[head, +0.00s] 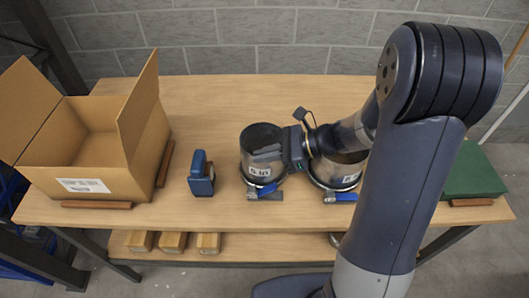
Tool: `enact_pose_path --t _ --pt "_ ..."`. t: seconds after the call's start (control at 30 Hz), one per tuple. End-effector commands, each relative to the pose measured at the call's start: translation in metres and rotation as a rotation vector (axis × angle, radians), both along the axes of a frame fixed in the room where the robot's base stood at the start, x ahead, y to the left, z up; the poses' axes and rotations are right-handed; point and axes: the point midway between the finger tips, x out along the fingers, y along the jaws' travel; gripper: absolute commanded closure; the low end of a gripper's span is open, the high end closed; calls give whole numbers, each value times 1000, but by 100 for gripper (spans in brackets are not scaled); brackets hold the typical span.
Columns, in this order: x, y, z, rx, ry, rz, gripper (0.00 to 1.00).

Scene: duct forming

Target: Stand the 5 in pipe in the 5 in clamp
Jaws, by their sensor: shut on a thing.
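The 5 in pipe (255,142), a short grey metal cylinder with a "5 in" label, is upright near the middle of the table. My gripper (268,151) reaches in from the right and is shut on the pipe's wall near the rim, with a finger showing inside the opening. The 5 in clamp (265,189), a ring with a blue lever at its front, is at the foot of the pipe. The pipe hides most of the ring, so I cannot tell whether the pipe is fully seated in it.
A second labelled pipe (350,181) stands in another clamp (340,196) to the right, partly behind my arm. A blue tool (201,178) is to the left. An open cardboard box (100,165) fills the left end; a green box (473,175) is at right.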

Motion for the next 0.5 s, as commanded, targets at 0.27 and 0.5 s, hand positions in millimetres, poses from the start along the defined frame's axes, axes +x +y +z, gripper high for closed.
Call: enact_pose_path --t 0.27,0.5 --pt "0 0 -9 1 0 0 100" --pt "0 0 -9 1 0 0 92"
